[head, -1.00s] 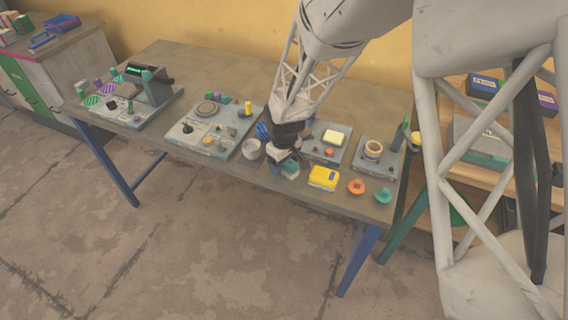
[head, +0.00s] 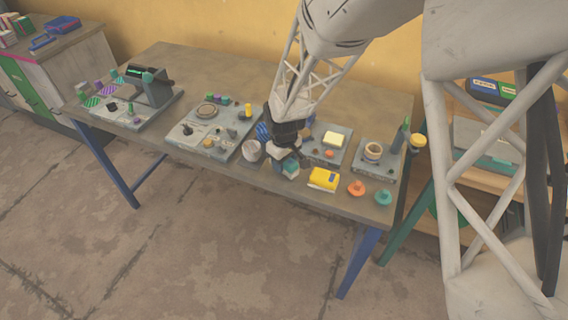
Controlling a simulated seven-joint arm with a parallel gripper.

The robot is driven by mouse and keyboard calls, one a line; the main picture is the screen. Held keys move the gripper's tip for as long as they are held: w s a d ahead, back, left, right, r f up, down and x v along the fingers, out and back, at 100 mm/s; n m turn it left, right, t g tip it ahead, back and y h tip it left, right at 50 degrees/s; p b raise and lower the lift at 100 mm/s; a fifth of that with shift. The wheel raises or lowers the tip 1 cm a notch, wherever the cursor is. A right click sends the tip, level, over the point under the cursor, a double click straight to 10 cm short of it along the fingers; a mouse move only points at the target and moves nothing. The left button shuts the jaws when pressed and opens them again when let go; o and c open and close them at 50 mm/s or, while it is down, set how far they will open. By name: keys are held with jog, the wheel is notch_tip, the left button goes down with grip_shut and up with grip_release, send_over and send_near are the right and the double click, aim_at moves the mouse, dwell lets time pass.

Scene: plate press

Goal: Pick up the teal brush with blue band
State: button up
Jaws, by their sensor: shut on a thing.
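My gripper (head: 288,154) is low over the front middle of the table, pointing down and shut. A small teal piece (head: 290,166) with a pale side and a grey-blue part beside it shows right at the fingertips. I take it to be the teal brush with blue band, held in the jaws. It is small and partly hidden by the fingers, so its band is not clear. I cannot tell whether it is clear of the tabletop.
A pale cup (head: 251,150) stands close left of my gripper. A yellow block (head: 323,179), an orange knob (head: 356,188) and a teal knob (head: 383,197) lie to the right. Grey panels (head: 209,127) stand behind. The table's front edge is near.

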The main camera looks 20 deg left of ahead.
jog(key=shift+r, duration=0.5)
jog(key=shift+s+d+r, duration=0.3)
jog(key=shift+s+r, duration=0.05)
jog(key=shift+r, duration=0.35)
jog(key=s+d+r, duration=0.1)
jog(key=s+d, duration=0.8)
jog(key=s, duration=0.2)
jog(key=shift+s+d+r, duration=0.2)
jog(key=shift+s+d, duration=0.05)
jog(key=shift+s, duration=0.15)
jog(key=o, duration=0.4)
jog(key=shift+c, duration=1)
jog(key=w+a+r, duration=0.2)
jog(key=w+a, duration=0.2)
jog(key=w, duration=0.5)
jog(key=w+a+r, duration=0.3)
jog(key=w+a, duration=0.1)
jog(key=w, duration=0.5)
jog(key=w+a+r, duration=0.2)
jog(key=w+a, duration=0.2)
jog(key=w, duration=0.5)
jog(key=shift+a+r, duration=0.2)
jog(key=shift+a, duration=0.1)
